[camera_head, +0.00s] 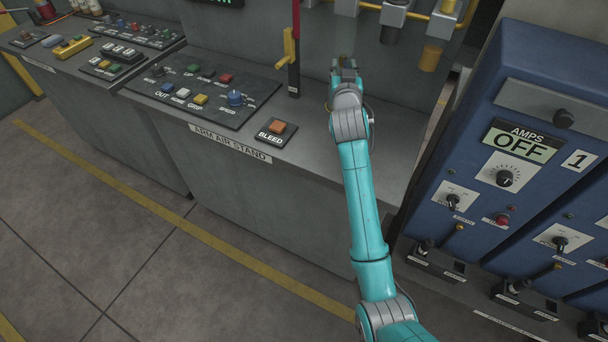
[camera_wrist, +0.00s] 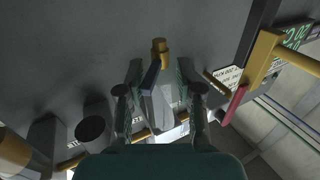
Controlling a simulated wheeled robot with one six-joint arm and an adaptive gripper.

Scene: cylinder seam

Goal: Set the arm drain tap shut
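In the wrist view, a grey fitting with a brass end (camera_wrist: 160,50) and a dark flat lever (camera_wrist: 150,77) lies between the fingers of my gripper (camera_wrist: 159,72). It looks like the drain tap, but I see no readable label on it. The fingers stand apart on either side of it. I cannot tell whether they touch it. In the head view, my gripper (camera_head: 345,66) is at the back wall above the arm air stand, and it hides the fitting there.
A yellow lever (camera_head: 290,48) on a red and black upright stands left of my gripper; it also shows in the wrist view (camera_wrist: 262,60). Grey-topped cylinders (camera_head: 431,57) hang right of it. The BLEED button (camera_head: 277,127) and blue AMPS cabinet (camera_head: 540,110) are nearby.

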